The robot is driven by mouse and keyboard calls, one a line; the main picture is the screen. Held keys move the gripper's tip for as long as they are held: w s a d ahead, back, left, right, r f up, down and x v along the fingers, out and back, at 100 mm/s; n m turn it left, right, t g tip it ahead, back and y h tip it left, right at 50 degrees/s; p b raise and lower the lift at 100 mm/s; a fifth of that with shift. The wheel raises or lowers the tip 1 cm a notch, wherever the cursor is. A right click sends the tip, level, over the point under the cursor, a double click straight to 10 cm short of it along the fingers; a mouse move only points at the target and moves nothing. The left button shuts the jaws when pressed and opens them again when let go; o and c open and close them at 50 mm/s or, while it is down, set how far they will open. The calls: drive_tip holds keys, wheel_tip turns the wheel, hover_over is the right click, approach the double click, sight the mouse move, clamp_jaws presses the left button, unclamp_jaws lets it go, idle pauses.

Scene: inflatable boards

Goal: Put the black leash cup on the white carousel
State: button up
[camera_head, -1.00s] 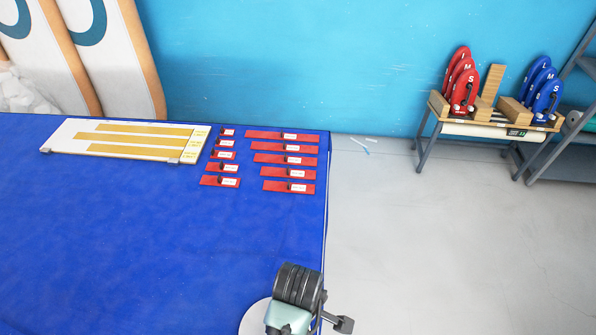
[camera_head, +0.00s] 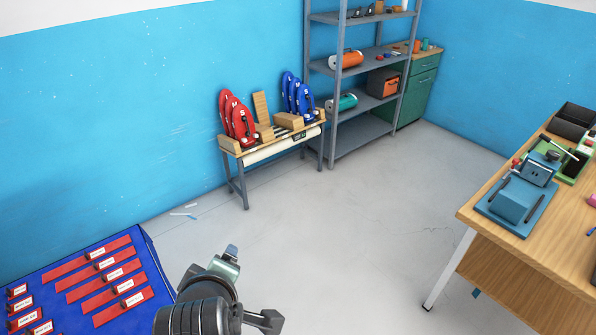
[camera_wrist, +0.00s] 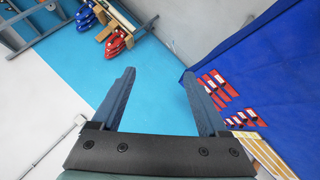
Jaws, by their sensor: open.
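I cannot make out the black leash cup or the white carousel for certain in either view. My gripper (camera_wrist: 158,80) shows in the wrist view with its two blue-grey fingers wide apart and nothing between them. In the head view my dark arm stands at the bottom centre, between the blue-covered table and the wooden table; the fingers cannot be told there.
A blue-covered table (camera_head: 45,283) with red strips is at lower left. A rack with red fins (camera_head: 238,120) and blue fins (camera_head: 298,95) stands by the wall, beside grey shelves (camera_head: 362,130). A wooden table (camera_head: 487,218) holds a blue device (camera_head: 517,198). Floor between is clear.

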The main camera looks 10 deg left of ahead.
drive_tip(key=w+d+r+m+t, duration=0.2)
drive_tip(key=d+r+m+t, duration=0.1)
drive_tip(key=r, duration=0.6)
drive_tip(key=w+d+r+m+t, duration=0.2)
drive_tip(key=d+r+t, duration=0.1)
drive_tip(key=r, duration=0.5)
drive_tip(key=w+d+r+m+t, duration=0.2)
drive_tip(key=d+r+m+t, duration=0.1)
drive_tip(key=r, duration=0.6)
drive_tip(key=s+d+r+m+t+h, duration=0.2)
drive_tip(key=s+d+r+t, duration=0.3)
drive_tip(key=r, duration=0.6)
drive_tip(key=s+d+r+m+t+h, duration=0.2)
drive_tip(key=s+d+r+m+t, duration=0.2)
drive_tip(key=r, duration=0.7)
drive_tip(key=shift+s+d+m+t, duration=0.4)
drive_tip(key=shift+s+d+m, duration=0.35)
drive_tip(key=shift+s, duration=0.3)
